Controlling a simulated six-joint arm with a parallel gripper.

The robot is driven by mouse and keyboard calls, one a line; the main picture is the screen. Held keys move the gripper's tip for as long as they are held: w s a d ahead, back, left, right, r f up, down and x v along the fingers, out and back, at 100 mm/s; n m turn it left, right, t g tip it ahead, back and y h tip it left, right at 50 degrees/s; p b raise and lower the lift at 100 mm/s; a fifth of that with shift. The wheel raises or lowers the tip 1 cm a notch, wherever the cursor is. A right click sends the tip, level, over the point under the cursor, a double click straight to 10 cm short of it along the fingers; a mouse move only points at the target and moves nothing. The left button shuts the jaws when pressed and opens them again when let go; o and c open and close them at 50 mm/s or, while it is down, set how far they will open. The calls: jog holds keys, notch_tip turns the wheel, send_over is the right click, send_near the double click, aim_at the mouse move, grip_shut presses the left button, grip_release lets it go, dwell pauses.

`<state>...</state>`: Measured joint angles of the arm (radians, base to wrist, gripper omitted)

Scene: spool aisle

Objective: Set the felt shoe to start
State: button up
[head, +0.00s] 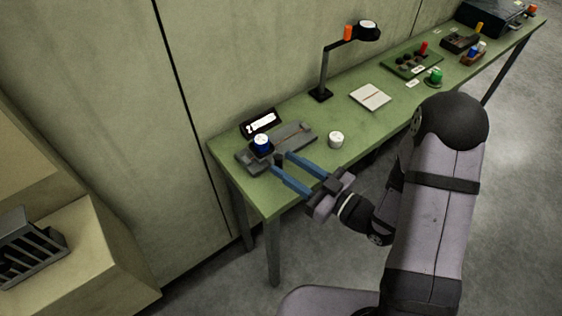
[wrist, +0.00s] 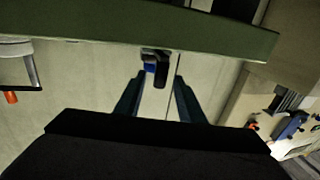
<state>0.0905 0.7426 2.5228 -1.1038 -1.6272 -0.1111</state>
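A grey slide device (head: 290,137) lies at the left end of the green table, with a blue knob with a white top (head: 262,141) standing on its left part. I cannot make out for sure which part is the felt shoe. In the wrist view, a small dark block (wrist: 161,74) with blue behind it shows at the table edge, between my fingers. My gripper (head: 282,161) is open, its two blue fingers apart and pointing at the front of the device. In the wrist view the fingers (wrist: 157,82) show nothing clearly held. Whether they touch the block is unclear.
A black display with white marks (head: 261,123) stands behind the device. A white cylinder (head: 336,139) stands to its right on the green table (head: 290,190). A lamp (head: 322,92), a white pad (head: 370,97) and several small items stand farther right.

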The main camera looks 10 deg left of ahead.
jog(key=shift+v, duration=1.05)
jog(key=shift+p+v, duration=0.5)
jog(key=shift+v, duration=0.4)
